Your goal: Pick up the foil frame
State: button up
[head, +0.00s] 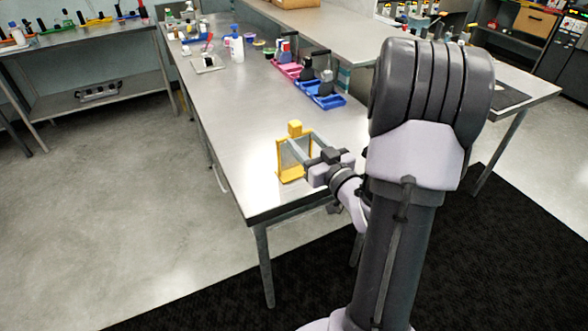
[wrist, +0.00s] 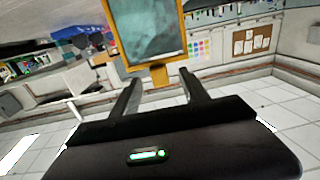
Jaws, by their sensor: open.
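The foil frame (head: 281,158) is a yellow upright frame with a small block on top. It stands on the near end of the steel table. In the wrist view the foil frame (wrist: 145,32) shows a greenish sheet inside its yellow border, with a short yellow tab between the fingertips as seen there. My gripper (head: 306,151) is at the right side of the frame, fingers pointing towards it. In the wrist view my gripper (wrist: 160,78) has its two fingers apart with nothing gripped. I cannot tell whether a finger touches the frame.
Pink trays (head: 285,70) and blue trays (head: 325,97) with bottles stand farther back along the table's right side. A white bottle with a blue top (head: 237,48) and a small board (head: 207,63) are beyond. The table around the frame is clear; its front edge is close.

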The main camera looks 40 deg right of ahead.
aim_at(298, 132)
jog(key=w, duration=0.3)
jog(key=w+d+b, duration=0.1)
jog(key=w, duration=0.2)
jog(key=shift+d+r, duration=0.15)
jog(key=shift+d, duration=0.05)
grip_shut()
dwell(1.0)
